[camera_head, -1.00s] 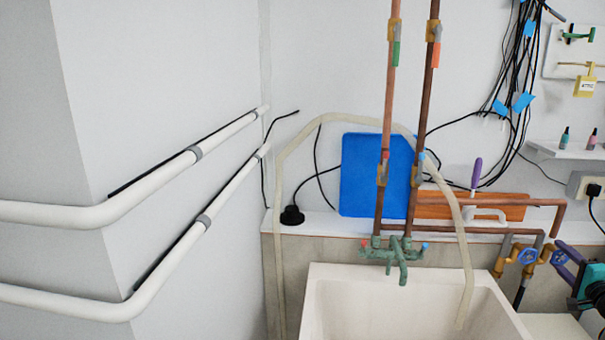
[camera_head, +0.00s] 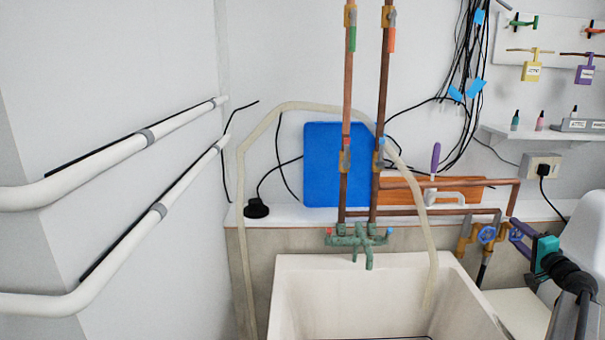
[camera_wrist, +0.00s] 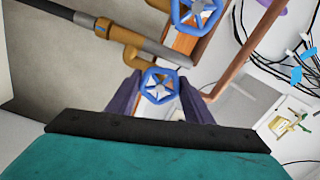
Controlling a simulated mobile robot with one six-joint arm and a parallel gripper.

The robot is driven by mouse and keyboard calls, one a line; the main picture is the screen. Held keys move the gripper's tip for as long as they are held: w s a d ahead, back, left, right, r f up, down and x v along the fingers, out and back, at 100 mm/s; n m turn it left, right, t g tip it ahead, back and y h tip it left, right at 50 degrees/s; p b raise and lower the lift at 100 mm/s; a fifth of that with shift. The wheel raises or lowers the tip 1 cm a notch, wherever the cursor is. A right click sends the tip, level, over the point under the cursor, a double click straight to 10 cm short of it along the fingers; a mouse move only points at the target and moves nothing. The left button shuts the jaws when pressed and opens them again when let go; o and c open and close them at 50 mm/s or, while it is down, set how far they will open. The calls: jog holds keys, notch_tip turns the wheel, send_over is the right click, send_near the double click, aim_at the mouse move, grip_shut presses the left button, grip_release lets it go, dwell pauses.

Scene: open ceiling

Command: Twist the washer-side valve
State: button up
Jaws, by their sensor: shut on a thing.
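Two blue handwheel valves sit on brass fittings right of the sink. The left valve (camera_head: 487,234) is free; it also shows at the top of the wrist view (camera_wrist: 195,12). The right valve, the washer-side one (camera_wrist: 159,86), is between the purple fingers of my gripper (camera_head: 516,236) and they are shut on it. In the wrist view my gripper (camera_wrist: 159,98) has a finger on either side of the wheel. In the head view the fingers mostly cover this wheel, so its turn angle is hard to tell.
A white rounded appliance (camera_head: 588,235) stands at the right beside my arm. Copper pipes (camera_head: 440,183) run close above the valves. The white sink (camera_head: 285,300) with a pale hose (camera_head: 242,220) is left. A socket with a plug (camera_head: 541,166) is above.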

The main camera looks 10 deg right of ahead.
jog(key=shift+f+n+b, duration=0.15)
jog(key=shift+n+b, duration=2.55)
jog(key=shift+b, duration=3.35)
